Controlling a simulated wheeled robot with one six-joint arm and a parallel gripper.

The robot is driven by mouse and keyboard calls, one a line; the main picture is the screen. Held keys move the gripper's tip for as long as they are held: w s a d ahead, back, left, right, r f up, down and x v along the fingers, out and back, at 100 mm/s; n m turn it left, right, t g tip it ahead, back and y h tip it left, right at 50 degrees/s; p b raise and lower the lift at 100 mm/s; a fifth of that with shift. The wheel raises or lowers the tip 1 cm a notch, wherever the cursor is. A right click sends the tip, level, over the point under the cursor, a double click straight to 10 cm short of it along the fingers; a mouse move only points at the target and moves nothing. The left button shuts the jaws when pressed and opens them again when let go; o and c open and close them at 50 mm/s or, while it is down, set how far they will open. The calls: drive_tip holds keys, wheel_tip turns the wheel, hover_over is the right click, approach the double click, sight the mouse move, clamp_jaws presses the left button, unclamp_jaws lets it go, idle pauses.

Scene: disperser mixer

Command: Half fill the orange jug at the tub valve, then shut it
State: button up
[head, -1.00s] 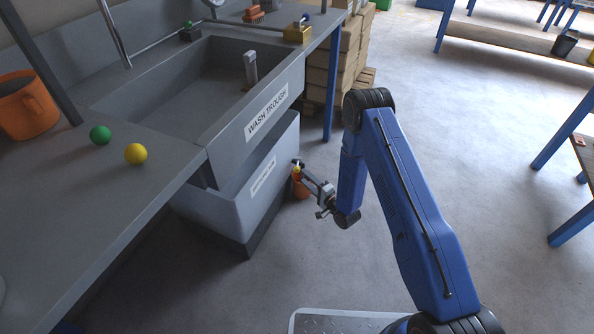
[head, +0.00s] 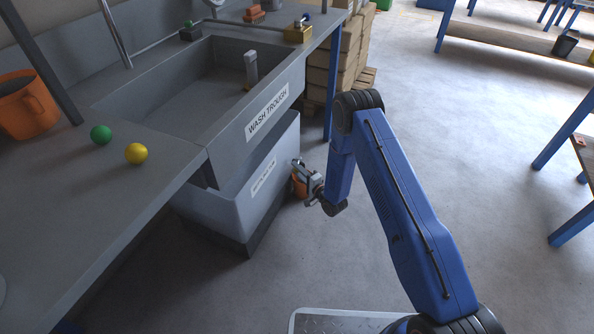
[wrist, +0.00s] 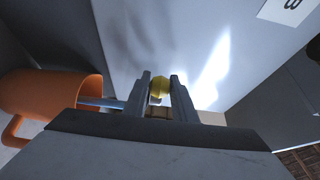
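The orange jug (wrist: 55,95) is at the left of the wrist view, its mouth facing the fingers and its handle at the lower left. In the head view the jug (head: 299,187) stands at the tub's right end, partly hidden by my gripper (head: 301,170). A yellow knob (wrist: 160,87), seemingly the valve handle, sits between my gripper's fingertips (wrist: 161,82), which appear closed on it. A thin bluish streak (wrist: 103,102) reaches from beside the fingers into the jug mouth; I cannot tell whether it is water or a spout. The jug's fill level is hidden.
The grey tub (head: 262,190) stands under the wash trough (head: 232,143). Stacked boxes (head: 340,70) stand behind.

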clamp_jaws()
drive_tip(key=shift+a+m+t+h, duration=0.35)
drive_tip(key=shift+m+t+h, duration=0.05)
drive_tip(key=shift+w+a+m+t+h, duration=0.1)
drive_tip(key=shift+a+m+t+h, duration=0.05)
drive_tip(key=shift+m+t+h, duration=0.4)
drive_tip(key=shift+w+a+m+t+h, duration=0.15)
drive_tip(key=shift+m+t+h, duration=0.15)
drive_tip(key=shift+h, duration=0.35)
drive_tip(key=shift+s, duration=0.1)
drive_tip(key=o, duration=0.7)
unclamp_jaws()
drive_tip(key=shift+s, duration=0.15)
drive_tip(key=v, duration=1.7)
drive_tip(key=shift+d, duration=0.1)
